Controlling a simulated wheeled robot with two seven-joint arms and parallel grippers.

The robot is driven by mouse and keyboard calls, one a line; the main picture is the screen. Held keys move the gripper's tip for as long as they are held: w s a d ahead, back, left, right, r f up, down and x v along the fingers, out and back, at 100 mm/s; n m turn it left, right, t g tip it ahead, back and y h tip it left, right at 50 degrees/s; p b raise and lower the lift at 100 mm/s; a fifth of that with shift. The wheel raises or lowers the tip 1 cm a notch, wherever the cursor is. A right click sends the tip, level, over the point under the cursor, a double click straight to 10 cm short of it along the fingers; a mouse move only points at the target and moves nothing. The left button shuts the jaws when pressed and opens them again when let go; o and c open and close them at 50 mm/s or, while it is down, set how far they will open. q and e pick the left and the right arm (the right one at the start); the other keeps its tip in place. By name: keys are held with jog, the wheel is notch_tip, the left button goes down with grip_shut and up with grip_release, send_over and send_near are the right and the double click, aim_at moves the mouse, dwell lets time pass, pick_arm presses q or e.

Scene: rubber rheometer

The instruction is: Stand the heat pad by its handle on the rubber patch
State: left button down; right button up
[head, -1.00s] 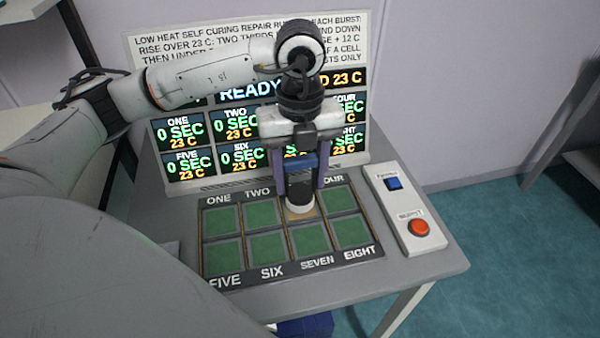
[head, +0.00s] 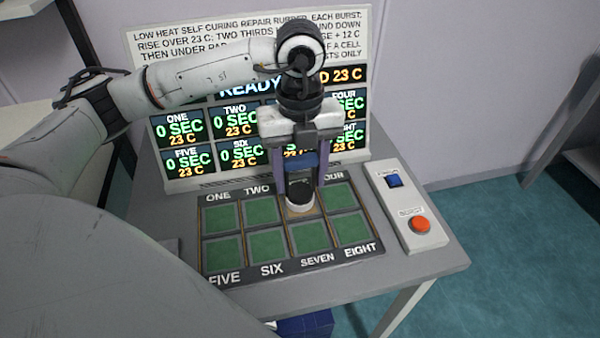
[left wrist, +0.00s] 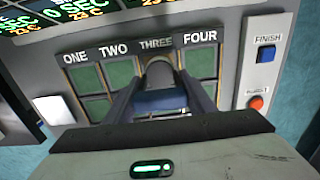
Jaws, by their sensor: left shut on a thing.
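The heat pad (head: 299,206) has a dark upright handle and a pale round base. It is at cell THREE in the back row of the cell board (head: 232,275). My left gripper (head: 299,190) points down, shut on the heat pad, with a finger on either side of the handle. The left wrist view shows the grey top of the heat pad (left wrist: 160,71) between the fingers. Cell THREE is mostly covered, with a tan strip showing beside the base. The rubber patch under the pad and whether the base touches it cannot be made out. My right gripper is out of view.
Neighbouring cells hold green squares, such as cell TWO (head: 263,213). A control box with a blue FINISH button (head: 394,181) and a red BURST button (head: 419,225) stands at right. A display board (head: 185,185) reading READY stands behind the cells.

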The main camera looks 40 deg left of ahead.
pick_arm(q)
jog(key=shift+f, duration=0.25)
dwell(0.3)
jog(key=c, duration=0.8)
grip_release()
jog(key=shift+o, duration=0.4)
jog(key=shift+f, duration=0.15)
notch_tip(320, 180, up, 11)
jog(key=shift+f, duration=0.2)
